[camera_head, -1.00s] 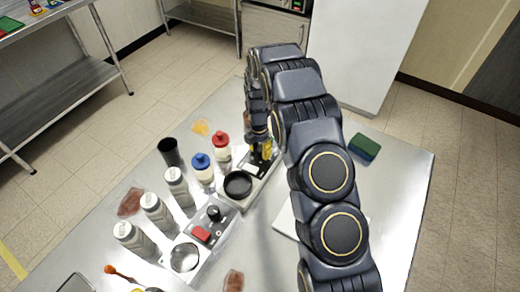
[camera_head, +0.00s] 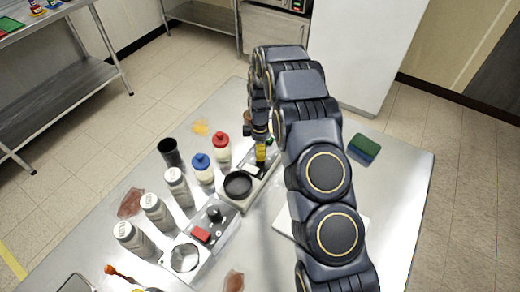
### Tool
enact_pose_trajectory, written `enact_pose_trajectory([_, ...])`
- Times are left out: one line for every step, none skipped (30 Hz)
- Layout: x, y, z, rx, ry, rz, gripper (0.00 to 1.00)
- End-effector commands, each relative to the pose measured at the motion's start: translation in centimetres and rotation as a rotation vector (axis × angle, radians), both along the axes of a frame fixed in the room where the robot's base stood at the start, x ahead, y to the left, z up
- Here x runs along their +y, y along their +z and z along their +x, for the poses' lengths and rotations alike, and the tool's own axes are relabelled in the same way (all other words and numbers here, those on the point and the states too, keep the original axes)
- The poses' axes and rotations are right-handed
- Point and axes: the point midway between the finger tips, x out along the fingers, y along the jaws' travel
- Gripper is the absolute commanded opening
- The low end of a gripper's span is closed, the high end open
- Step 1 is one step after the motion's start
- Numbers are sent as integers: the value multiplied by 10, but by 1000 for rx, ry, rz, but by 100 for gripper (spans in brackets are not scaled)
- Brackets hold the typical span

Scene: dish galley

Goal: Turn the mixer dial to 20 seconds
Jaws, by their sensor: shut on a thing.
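A pale device with a round black cup (camera_head: 237,184) on its near end stands mid-table. My gripper (camera_head: 261,158) points down over this device's far end, with yellow fingers close together. It is shut on a small part there, which appears to be the dial; the fingers hide it, and no scale marks can be read. A second grey device (camera_head: 222,226) stands nearer, with a black knob (camera_head: 214,214), a red switch (camera_head: 201,235) and a round metal cup (camera_head: 185,258). My gripper is apart from that one.
A green-and-blue sponge (camera_head: 364,149) lies right of my arm. The table's right side is mostly clear.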

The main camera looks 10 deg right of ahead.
Motion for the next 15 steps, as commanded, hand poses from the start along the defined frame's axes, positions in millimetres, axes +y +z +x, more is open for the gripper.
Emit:
enact_pose_trajectory([0, -2, 0, 1, -44, 1, 0])
enact_pose_trajectory([0, -2, 0, 1, -73, 1, 0])
enact_pose_trajectory([0, -2, 0, 1, -111, 1, 0])
enact_pose_trajectory([0, -2, 0, 1, -139, 1, 0])
enact_pose_trajectory([0, -2, 0, 1, -167, 2, 0])
enact_pose_trajectory([0, -2, 0, 1, -205, 1, 0])
enact_pose_trajectory([0, -2, 0, 1, -233, 2, 0])
enact_pose_trajectory([0, -2, 0, 1, -262, 1, 0])
enact_pose_trajectory([0, -2, 0, 1, -300, 1, 0])
enact_pose_trajectory([0, -2, 0, 1, -328, 1, 0])
enact_pose_trajectory([0, -2, 0, 1, -356, 1, 0])
enact_pose_trajectory([0, -2, 0, 1, -394, 0, 0])
enact_pose_trajectory([0, -2, 0, 0, -422, 1, 0])
enact_pose_trajectory([0, -2, 0, 0, -451, 0, 0])
enact_pose_trajectory([0, -2, 0, 0, -490, 1, 0])
